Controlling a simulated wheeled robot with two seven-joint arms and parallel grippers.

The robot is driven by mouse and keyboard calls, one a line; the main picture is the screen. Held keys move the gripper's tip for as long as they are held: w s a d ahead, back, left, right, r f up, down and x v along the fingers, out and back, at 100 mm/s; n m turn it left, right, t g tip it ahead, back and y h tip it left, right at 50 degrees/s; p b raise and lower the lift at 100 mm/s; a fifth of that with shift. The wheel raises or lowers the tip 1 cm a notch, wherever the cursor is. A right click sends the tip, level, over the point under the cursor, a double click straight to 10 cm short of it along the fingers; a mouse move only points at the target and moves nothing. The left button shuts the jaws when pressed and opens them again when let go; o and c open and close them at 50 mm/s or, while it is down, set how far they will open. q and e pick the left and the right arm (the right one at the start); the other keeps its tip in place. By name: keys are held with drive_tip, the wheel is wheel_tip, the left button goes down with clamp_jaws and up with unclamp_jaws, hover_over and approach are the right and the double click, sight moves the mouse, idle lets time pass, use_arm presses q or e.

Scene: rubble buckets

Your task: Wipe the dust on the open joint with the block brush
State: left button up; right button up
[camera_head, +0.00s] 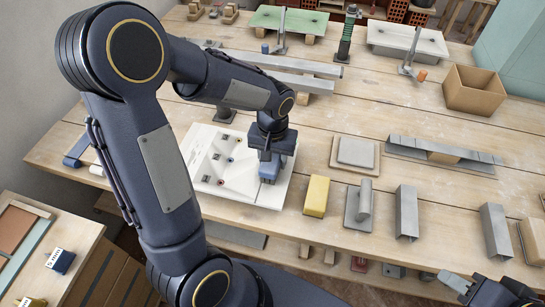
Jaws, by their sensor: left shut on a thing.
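My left gripper (271,155) points down over the white panel (258,197) and is shut on a small blue block, which looks like the block brush (268,172). The brush is at the panel's right part, at or just above its surface; I cannot tell if it touches. The panel has thin joint lines, small dark clips and coloured dots. Which line is the open joint, and any dust on it, is too small to tell; my arm hides part of the panel. My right gripper (500,291) is at the lower right corner, partly cut off, its opening unclear.
Right of the panel lie a yellow block (317,196), a grey float-like tool (360,207), grey channel pieces (407,212) and a square slab (355,154). A long grey rail (443,152) and a cardboard box (474,91) are further right. Bare wood (440,190) lies between them.

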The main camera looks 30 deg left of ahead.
use_arm(q)
drive_tip(key=shift+f+b, duration=0.6)
drive_tip(key=shift+f, duration=0.05)
drive_tip(key=shift+r, duration=0.1)
drive_tip(key=shift+s+a+f, duration=0.15)
drive_tip(key=shift+s+a, duration=0.15)
drive_tip(key=shift+a, duration=0.55)
drive_tip(key=shift+s+a+f, duration=0.1)
drive_tip(key=shift+s+a, duration=0.15)
drive_tip(key=shift+a, duration=0.6)
drive_tip(key=shift+a+r+p, duration=0.15)
drive_tip(key=shift+r+p, duration=0.55)
drive_tip(key=shift+r, duration=0.1)
drive_tip(key=shift+w, duration=0.1)
